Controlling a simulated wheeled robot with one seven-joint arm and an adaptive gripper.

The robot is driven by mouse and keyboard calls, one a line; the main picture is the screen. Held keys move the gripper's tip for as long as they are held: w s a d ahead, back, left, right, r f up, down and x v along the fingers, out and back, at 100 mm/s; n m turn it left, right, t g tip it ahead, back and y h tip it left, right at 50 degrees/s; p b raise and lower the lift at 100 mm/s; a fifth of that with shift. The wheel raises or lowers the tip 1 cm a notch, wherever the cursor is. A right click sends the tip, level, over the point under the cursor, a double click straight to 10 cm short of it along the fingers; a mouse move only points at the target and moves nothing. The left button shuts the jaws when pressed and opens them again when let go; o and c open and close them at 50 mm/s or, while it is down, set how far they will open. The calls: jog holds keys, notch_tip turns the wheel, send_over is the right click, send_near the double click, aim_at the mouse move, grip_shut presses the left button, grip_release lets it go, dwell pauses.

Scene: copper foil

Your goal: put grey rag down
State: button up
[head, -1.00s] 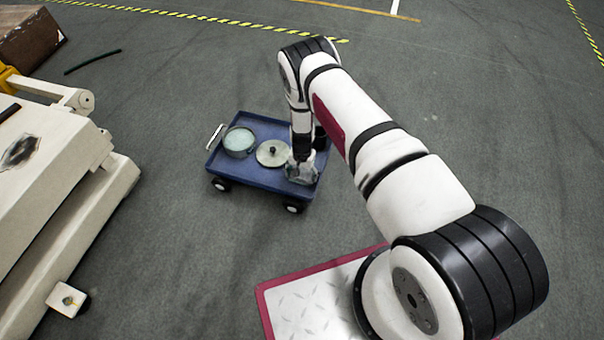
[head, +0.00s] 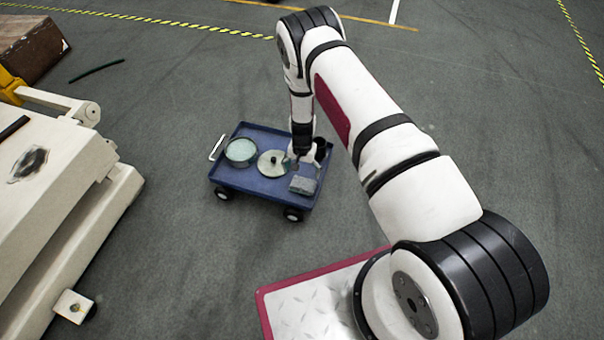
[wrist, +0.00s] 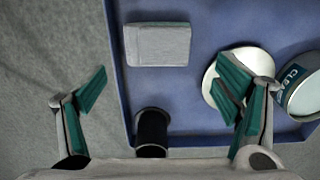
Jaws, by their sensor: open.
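The grey rag (head: 303,185) lies as a small folded block on the near right part of the blue cart's tray (head: 238,180). In the wrist view the rag (wrist: 158,45) lies flat on the blue tray (wrist: 195,85), apart from both fingers. My gripper (head: 305,160) is above the cart, just behind the rag in the head view.
A round lid with a dark knob (head: 272,163) and a pale round tin (head: 241,152) stand on the tray. A black cylinder (wrist: 151,130) is close to my gripper. A large cream machine (head: 60,180) stands at left.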

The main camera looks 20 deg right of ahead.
notch_tip(320, 180, up, 24)
jog(key=w+a+f+n+y, duration=0.1)
jog(key=w+a, duration=0.1)
jog(key=s+a+r+n, duration=0.1)
jog(key=s+r, duration=0.3)
jog(key=r, duration=0.7)
jog(key=s+r+n, duration=0.1)
jog(key=s+r, duration=0.3)
jog(key=r, duration=0.6)
jog(key=s+r+n, duration=0.2)
jog(key=s+r, duration=1.1)
jog(key=s, duration=0.2)
jog(key=s+d+n, duration=0.1)
jog(key=s, duration=0.9)
jog(key=s+d+r+h, duration=0.1)
jog(key=s+d, duration=0.1)
jog(key=s, duration=0.8)
jog(key=shift+s+r+n+p, duration=0.25)
jog(key=shift+n+p, duration=0.05)
jog(key=shift+n, duration=0.1)
